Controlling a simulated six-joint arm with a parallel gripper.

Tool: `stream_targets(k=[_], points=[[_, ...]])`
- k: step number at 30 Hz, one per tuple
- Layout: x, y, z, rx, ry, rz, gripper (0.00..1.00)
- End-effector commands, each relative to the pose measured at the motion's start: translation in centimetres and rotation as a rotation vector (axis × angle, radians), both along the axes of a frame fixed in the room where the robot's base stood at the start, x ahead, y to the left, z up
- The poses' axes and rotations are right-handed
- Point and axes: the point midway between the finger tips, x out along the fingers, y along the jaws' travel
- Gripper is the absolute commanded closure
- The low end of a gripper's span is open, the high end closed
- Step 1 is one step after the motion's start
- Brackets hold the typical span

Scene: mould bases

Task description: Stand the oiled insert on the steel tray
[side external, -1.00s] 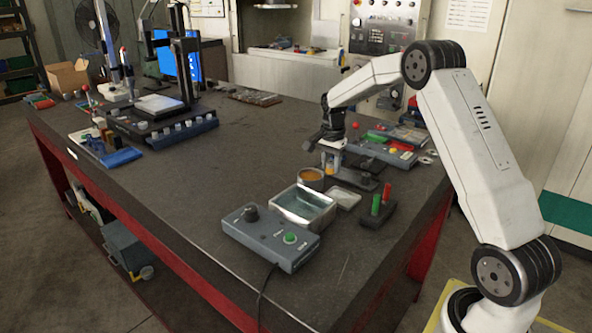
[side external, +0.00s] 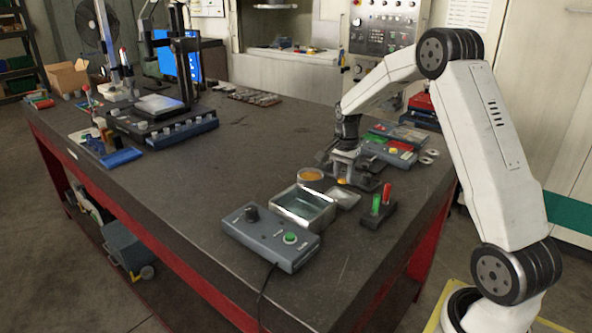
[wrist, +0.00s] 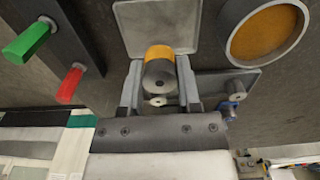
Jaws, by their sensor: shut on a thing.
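My gripper (wrist: 160,90) is shut on the insert (wrist: 159,72), a grey cylinder with an amber-orange far end. In the side view my gripper (side external: 344,164) is low, and the insert's orange end (side external: 343,181) shows just below it. The steel tray (wrist: 157,20) is a shallow pale square with a low rim. In the wrist view the orange end overlaps its near edge. In the side view the tray (side external: 345,199) lies just in front of the insert. I cannot tell whether the insert touches it.
A round dish of amber liquid (wrist: 265,36) stands beside the tray. A square metal tank (side external: 304,206) and a control box (side external: 270,238) stand nearer the camera. A stand with green and red handles (side external: 377,208) is to the tray's right. A dark bracket (side external: 372,184) sits close behind.

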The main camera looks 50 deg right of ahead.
Motion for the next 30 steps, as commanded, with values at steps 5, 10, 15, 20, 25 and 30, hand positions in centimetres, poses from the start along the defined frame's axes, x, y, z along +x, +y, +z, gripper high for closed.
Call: stream_targets(k=[5, 10, 15, 20, 25, 30], points=[[0.0, 0.0, -1.0, 0.001, 0.002, 0.0, 1.0], [0.0, 0.0, -2.0, 0.0, 0.001, 0.0, 1.0], [0.0, 0.0, -3.1, 0.001, 0.001, 0.0, 1.0], [0.0, 0.0, -4.1, 0.001, 0.001, 0.0, 1.0], [0.0, 0.0, -4.9, 0.0, 0.0, 0.0, 1.0], [0.0, 0.0, -5.3, 0.0, 0.0, 0.0, 1.0]])
